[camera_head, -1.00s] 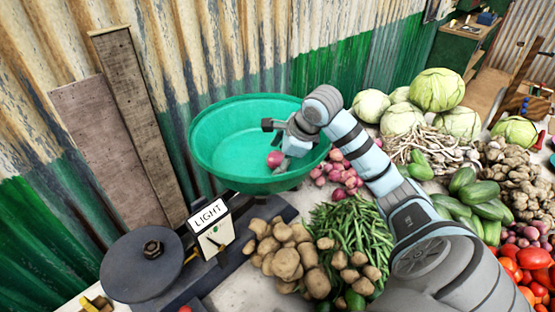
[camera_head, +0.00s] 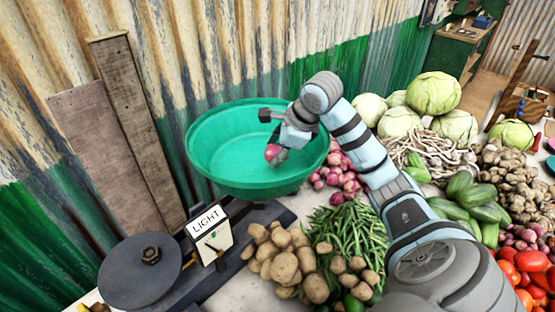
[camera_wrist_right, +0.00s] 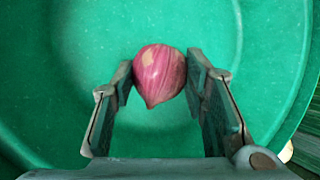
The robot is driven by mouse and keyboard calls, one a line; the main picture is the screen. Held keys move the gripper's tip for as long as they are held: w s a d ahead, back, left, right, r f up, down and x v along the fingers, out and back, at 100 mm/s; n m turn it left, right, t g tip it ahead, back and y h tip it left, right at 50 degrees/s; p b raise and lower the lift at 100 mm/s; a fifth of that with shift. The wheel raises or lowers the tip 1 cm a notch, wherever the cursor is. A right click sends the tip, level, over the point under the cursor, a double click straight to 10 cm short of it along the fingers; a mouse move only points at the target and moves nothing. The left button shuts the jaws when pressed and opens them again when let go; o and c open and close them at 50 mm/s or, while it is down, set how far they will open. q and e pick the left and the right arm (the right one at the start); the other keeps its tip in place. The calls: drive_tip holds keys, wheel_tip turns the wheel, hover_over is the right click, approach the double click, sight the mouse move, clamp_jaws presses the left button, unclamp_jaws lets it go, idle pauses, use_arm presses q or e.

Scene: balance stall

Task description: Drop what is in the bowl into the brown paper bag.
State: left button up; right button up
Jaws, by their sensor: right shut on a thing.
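The green bowl (camera_head: 215,160) sits on the scale at the middle of the head view, and its wall fills the right wrist view (camera_wrist_right: 270,60). A red onion (camera_head: 272,152) is between the fingers of my right gripper (camera_head: 276,158), inside the bowl's outline. In the right wrist view the onion (camera_wrist_right: 160,75) is pinched between both fingertips (camera_wrist_right: 160,85). I cannot tell how far it is above the bowl's bottom. No other thing shows in the bowl. The brown paper bag and my left gripper are not in view.
The scale has a dark round plate (camera_head: 140,270) and a "LIGHT" sign (camera_head: 208,222). Potatoes (camera_head: 285,255), green beans (camera_head: 350,235), red onions (camera_head: 335,180), cabbages (camera_head: 433,93) and cucumbers (camera_head: 470,195) crowd the counter on the right. A corrugated wall (camera_head: 230,60) stands behind the bowl.

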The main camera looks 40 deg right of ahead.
sight(277, 148)
wheel_tip(277, 148, up, 8)
drive_tip(key=p, duration=0.3)
drive_tip(key=shift+w+r, duration=0.1)
drive_tip(key=shift+r, duration=0.15)
wheel_tip(277, 148, up, 8)
drive_tip(key=p, duration=0.8)
drive_tip(key=shift+f, duration=0.1)
